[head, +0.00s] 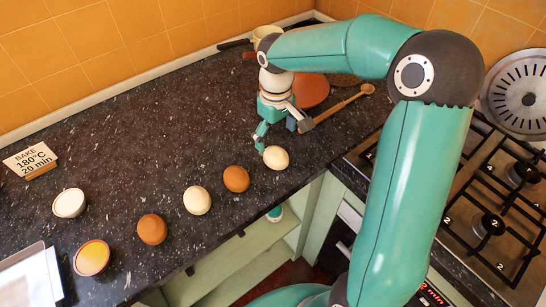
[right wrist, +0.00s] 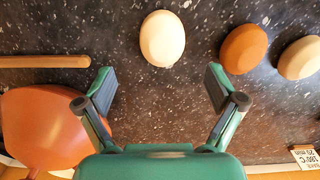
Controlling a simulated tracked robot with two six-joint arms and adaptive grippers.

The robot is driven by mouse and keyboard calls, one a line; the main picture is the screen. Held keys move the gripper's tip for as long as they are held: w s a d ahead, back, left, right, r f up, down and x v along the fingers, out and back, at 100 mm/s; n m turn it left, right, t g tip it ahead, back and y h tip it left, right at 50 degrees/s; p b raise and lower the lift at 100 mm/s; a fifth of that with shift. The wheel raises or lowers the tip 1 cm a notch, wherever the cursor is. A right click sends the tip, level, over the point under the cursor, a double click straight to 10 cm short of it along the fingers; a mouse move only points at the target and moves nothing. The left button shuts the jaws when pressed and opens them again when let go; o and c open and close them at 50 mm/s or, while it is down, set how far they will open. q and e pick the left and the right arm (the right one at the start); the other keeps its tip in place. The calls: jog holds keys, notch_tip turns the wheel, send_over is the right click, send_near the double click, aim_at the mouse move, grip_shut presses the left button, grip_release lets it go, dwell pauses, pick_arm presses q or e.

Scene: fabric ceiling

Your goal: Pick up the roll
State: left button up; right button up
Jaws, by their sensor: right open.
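No thing here is plainly a roll; several smooth egg-shaped pieces, which could be rolls or eggs, lie in a slanting row on the dark counter. The nearest to my right gripper (head: 280,130) is a cream one (head: 276,157), just in front of the fingers. In the right wrist view this cream piece (right wrist: 162,38) lies beyond the tips of the open, empty fingers (right wrist: 159,87), about midway between them and apart from them. A brown one (head: 236,179), another cream one (head: 197,200) and another brown one (head: 152,229) follow towards the lower left. My left gripper is not seen.
A wooden spoon (head: 342,106) and an orange-brown round piece (head: 312,92) lie beside the gripper. The gas hob (head: 490,220) is right. The counter's middle is clear.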

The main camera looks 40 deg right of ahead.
aim_at(276, 151)
jog(key=shift+s+a+f+p, duration=0.15)
jog(key=shift+f+p, duration=0.15)
jog(key=shift+f, duration=1.45)
jog(key=shift+s+f+p, duration=0.1)
jog(key=shift+f+p, duration=0.2)
jog(key=shift+f, duration=1.45)
jog(key=c, duration=1.2)
jog(key=shift+r, duration=0.2)
